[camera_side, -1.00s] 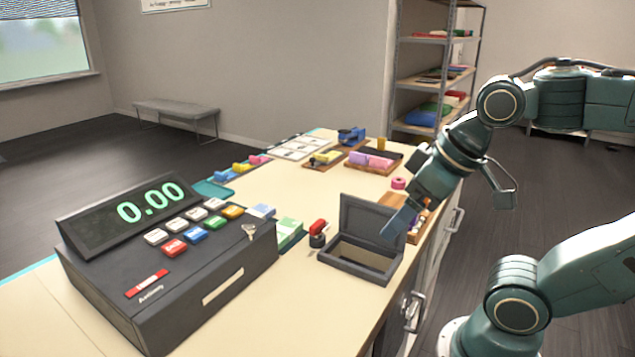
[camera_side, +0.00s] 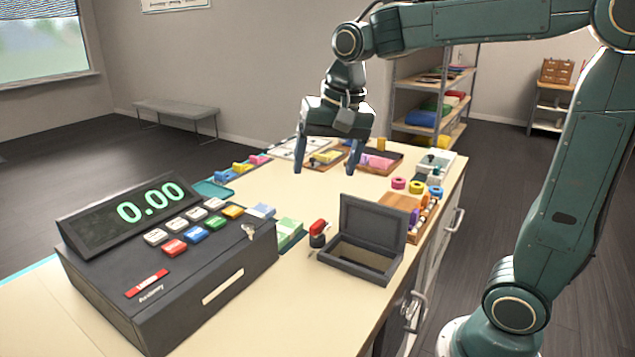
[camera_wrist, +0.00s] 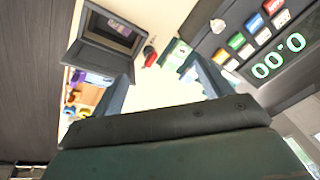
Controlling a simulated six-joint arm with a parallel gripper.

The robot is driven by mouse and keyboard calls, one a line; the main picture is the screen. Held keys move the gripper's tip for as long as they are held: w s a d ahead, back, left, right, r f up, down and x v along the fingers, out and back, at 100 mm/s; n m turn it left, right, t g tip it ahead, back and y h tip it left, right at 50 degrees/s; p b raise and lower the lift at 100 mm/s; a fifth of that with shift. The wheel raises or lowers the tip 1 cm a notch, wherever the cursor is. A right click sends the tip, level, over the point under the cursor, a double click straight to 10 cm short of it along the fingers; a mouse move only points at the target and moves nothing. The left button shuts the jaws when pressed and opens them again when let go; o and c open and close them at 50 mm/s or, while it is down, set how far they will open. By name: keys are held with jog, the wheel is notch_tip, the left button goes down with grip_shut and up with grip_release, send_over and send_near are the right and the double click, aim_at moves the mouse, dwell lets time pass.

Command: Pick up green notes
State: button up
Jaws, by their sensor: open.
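The green notes (camera_side: 288,232) lie in a small stack on the counter, just right of and behind the cash register, partly hidden by it. They also show in the wrist view (camera_wrist: 176,54), beside the register. My gripper (camera_side: 325,170) points down above the counter, behind and above the notes, with its fingers apart and nothing between them. In the wrist view its fingers (camera_wrist: 158,80) spread on either side of bare counter, and the notes show near the right finger.
The cash register (camera_side: 165,270) stands at the left front. An open dark box (camera_side: 352,265) and a red-topped stamp (camera_side: 317,233) are right of the notes. Trays, tape rolls and small goods fill the counter's far end. The counter's middle (camera_side: 262,190) is clear.

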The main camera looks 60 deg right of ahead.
jog(key=w+d+f+m+g, duration=0.25)
jog(key=w+m, duration=0.25)
jog(key=w, duration=0.4)
jog(key=m, duration=0.4)
send_over(281, 230)
notch_tip(281, 230, down, 6)
jog(key=shift+s, duration=0.15)
jog(key=shift+f, duration=4.35)
jog(key=shift+f, duration=0.1)
jog(key=shift+a+f, duration=0.1)
jog(key=shift+f, duration=2.4)
jog(key=c, duration=1.1)
